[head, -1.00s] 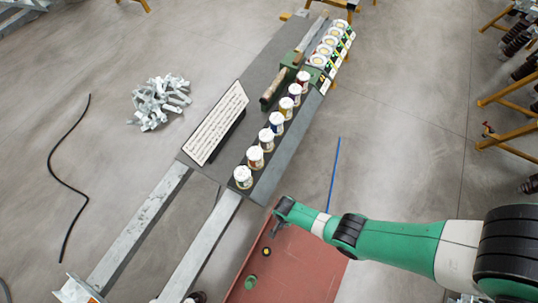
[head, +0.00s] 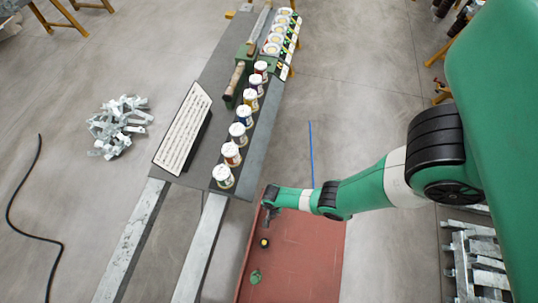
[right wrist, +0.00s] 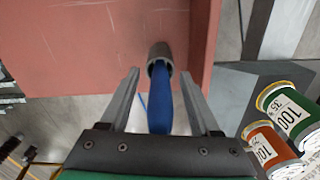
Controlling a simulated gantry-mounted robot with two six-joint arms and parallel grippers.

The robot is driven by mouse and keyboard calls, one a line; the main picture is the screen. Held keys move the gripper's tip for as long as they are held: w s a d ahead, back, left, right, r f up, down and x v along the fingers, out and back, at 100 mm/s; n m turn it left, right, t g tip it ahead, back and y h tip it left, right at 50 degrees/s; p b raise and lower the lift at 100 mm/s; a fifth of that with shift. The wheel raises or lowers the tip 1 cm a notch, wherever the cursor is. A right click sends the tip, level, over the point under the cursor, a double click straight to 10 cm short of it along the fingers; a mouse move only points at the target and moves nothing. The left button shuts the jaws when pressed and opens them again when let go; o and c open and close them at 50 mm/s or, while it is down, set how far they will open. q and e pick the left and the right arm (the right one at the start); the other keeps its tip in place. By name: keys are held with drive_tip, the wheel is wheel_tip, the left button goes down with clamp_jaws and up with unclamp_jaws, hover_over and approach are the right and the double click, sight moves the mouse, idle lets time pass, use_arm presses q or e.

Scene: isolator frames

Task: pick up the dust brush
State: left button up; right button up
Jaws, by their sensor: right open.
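My left gripper is not in view.
The dark bench (head: 208,80) carries a row of labelled cans (head: 237,133), a white printed board (head: 184,128) and a brown-and-green tool (head: 233,85). The red panel (head: 305,250) holds small dark and green items. Metal scraps (head: 120,125) lie on the floor at left.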

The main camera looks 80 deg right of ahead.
clamp_jaws()
idle(0.3)
idle(0.4)
